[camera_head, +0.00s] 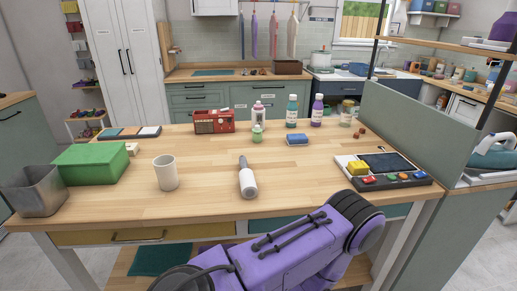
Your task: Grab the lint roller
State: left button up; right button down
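The lint roller (248,183) lies on the wooden table (215,205) near its front edge, about the middle of the picture. It has a white roll at the near end and a grey handle pointing away from me. Nothing touches it. Purple and black parts of my own body fill the bottom of the view, in front of the table. Neither of my grippers can be made out in this view.
A white cup (166,173) stands left of the roller. A green box (91,164) and a grey metal bin (34,191) are at the left. A blue sponge-like block (297,140), several bottles and a red radio (213,122) stand behind.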

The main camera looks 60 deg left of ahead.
aim_at(249, 189)
jog(key=z, duration=0.05)
jog(key=i, duration=1.45)
jog(key=u, duration=1.9)
